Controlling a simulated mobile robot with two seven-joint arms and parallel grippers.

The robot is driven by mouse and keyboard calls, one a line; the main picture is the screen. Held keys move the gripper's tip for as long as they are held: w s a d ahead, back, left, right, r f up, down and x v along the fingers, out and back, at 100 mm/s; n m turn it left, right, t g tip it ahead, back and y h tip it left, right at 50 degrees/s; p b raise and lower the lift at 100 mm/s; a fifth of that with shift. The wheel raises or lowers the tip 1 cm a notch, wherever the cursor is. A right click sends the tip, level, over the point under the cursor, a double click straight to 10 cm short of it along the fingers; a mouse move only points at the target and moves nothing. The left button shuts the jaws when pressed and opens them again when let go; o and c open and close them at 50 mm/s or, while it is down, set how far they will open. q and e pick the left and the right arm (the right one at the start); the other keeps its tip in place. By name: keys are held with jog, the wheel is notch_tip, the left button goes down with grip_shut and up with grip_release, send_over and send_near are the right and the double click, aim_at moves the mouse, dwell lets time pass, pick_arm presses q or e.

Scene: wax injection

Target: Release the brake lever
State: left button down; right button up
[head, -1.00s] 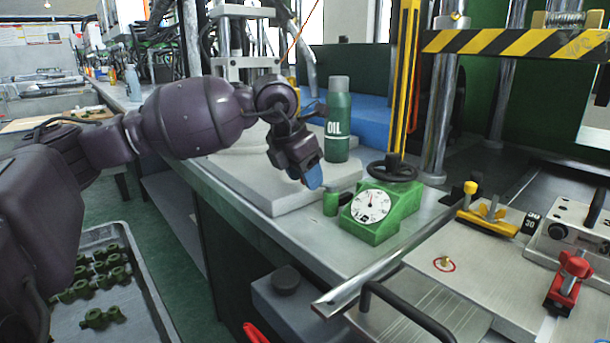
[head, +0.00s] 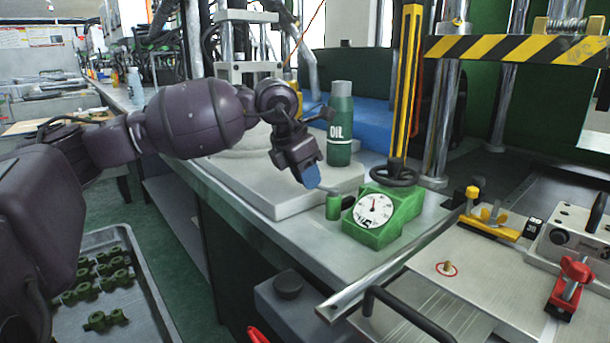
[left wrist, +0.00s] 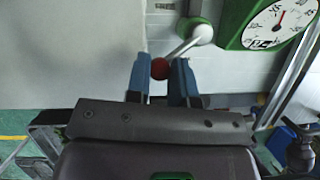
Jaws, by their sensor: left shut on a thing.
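The brake lever is a grey arm (left wrist: 184,47) with a round pale hub (left wrist: 202,34) at one end and a dark red knob (left wrist: 160,69) at the other. It sits on a short green post (head: 333,207), left of the green dial gauge (head: 376,212). My left gripper (head: 312,177) reaches down beside the post. In the left wrist view its blue fingers (left wrist: 160,82) are closed around the red knob, one on each side. In the head view the fingers hide the knob. My right gripper is not in view.
A green oil bottle (head: 340,125) stands on the grey slab (head: 275,206) behind the gripper. A black handwheel (head: 393,175) is behind the gauge. A steel bar (head: 390,265) and a red clamp (head: 568,288) lie to the right. A tray (head: 150,290) of green parts is lower left.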

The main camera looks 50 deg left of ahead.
pick_arm(q)
jog(key=m, duration=0.1)
jog(key=w+m, duration=0.1)
jog(key=f+m+h, duration=0.1)
jog(key=shift+w+a+g+b, duration=0.25)
jog(key=shift+a+g+b, duration=0.05)
jog(key=shift+b, duration=0.1)
jog(key=shift+w+m+h+b, duration=0.3)
jog(key=shift+m+b, duration=0.15)
jog(key=shift+m, duration=0.55)
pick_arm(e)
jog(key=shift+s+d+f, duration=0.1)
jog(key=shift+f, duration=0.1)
pick_arm(q)
jog(key=shift+g, duration=0.3)
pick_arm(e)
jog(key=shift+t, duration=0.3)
pick_arm(q)
jog(key=c, duration=1.3)
grip_release()
jog(key=o, duration=0.3)
jog(key=shift+w, duration=0.15)
jog(key=shift+r, duration=0.1)
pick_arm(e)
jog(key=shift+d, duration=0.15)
pick_arm(q)
jog(key=shift+r, duration=0.2)
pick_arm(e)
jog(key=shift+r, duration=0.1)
